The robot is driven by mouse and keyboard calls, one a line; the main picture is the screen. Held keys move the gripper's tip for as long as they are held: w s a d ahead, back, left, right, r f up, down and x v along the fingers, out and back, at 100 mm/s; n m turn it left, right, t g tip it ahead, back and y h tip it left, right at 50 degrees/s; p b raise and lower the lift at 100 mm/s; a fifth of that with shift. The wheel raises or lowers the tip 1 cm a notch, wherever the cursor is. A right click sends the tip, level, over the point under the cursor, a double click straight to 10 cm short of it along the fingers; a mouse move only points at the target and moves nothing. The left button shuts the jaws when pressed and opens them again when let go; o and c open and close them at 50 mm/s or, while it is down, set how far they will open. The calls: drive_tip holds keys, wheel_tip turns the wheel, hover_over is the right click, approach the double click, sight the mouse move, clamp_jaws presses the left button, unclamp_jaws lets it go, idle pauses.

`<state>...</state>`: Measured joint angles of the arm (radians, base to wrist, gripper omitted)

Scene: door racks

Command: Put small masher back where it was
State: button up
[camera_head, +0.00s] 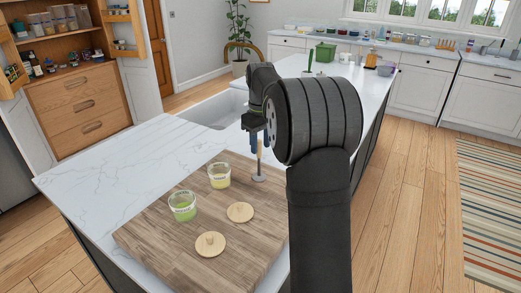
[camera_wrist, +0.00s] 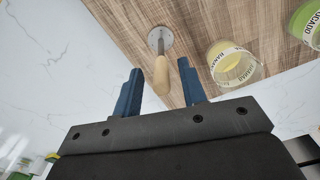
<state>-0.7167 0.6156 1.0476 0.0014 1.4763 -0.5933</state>
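The small masher has a pale wooden handle (camera_head: 259,157) and a round metal plate (camera_head: 259,178). It appears to stand upright on the wooden board (camera_head: 160,243), near the board's right edge. In the wrist view the masher's handle (camera_wrist: 161,76) shows between the two blue fingers, with a gap on each side. My gripper (camera_head: 259,146) is above the masher, pointing down, and its fingers (camera_wrist: 160,66) are open. Whether the handle's top is level with the fingertips is hard to tell.
Two glass jars, one yellow (camera_head: 219,176) and one green (camera_head: 182,206), stand on the board left of the masher. Two round wooden lids (camera_head: 240,212) (camera_head: 210,244) lie in front. The white countertop (camera_head: 110,165) is clear at left. A sink (camera_head: 215,110) lies behind.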

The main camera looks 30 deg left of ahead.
wheel_tip(320, 180, up, 9)
drive_tip(key=shift+r, duration=0.2)
idle(0.3)
drive_tip(key=shift+f, duration=4.2)
